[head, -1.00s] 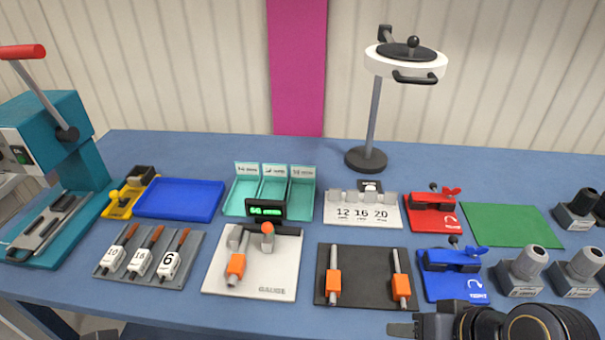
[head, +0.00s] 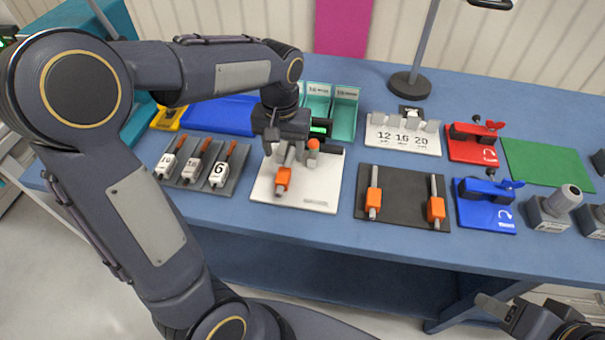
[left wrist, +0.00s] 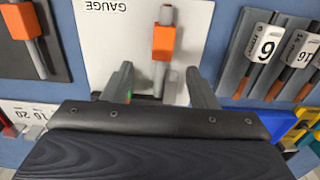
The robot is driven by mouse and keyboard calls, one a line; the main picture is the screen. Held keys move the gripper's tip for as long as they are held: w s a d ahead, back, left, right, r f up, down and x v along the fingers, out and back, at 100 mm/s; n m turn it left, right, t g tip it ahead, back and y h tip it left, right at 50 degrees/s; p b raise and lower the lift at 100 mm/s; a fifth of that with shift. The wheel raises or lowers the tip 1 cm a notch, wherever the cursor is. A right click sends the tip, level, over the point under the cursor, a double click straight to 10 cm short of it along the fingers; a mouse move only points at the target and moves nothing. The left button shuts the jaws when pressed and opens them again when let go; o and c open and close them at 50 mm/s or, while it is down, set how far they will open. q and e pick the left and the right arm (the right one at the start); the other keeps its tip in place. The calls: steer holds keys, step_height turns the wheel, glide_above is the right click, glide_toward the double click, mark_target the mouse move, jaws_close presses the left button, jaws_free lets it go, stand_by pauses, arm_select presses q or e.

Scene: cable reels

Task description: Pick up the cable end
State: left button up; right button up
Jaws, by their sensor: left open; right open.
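A grey cable end with an orange collar (head: 283,180) lies on the white gauge board (head: 325,187). Its orange collar also shows in the left wrist view (left wrist: 163,42). My left gripper (head: 284,152) is open over the gauge board, at the far part of this cable end. In the left wrist view its two fingers (left wrist: 160,88) stand either side of the grey rod, with visible gaps; nothing is gripped. Two similar cable ends with orange collars (head: 374,200) (head: 436,210) lie on a black board (head: 402,219). My right gripper (head: 492,306) is at the bottom right, open, away from the table.
A small green-lit display (head: 319,129) and an upright grey post with an orange top (head: 313,148) stand close to my left gripper. Numbered tools (head: 218,175) lie on a grey tray to the left. Red (head: 473,150) and blue (head: 486,214) clamp stations stand to the right.

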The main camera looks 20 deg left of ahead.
mark_target(283, 173)
arm_select(q)
steer(key=shift+w+f, duration=0.1)
steer(key=shift+f, duration=0.3)
steer(key=f, duration=0.4)
steer(key=s+f, duration=0.1)
steer(key=f, duration=0.1)
steer(key=shift+a+f+p, duration=0.1)
steer(key=shift+f+p, duration=0.1)
steer(key=shift+p, duration=0.2)
steer(key=shift+w+f, duration=0.1)
steer(key=shift+f, duration=0.25)
steer(key=shift+c, duration=0.2)
jaws_close()
steer(key=shift+r, duration=0.1)
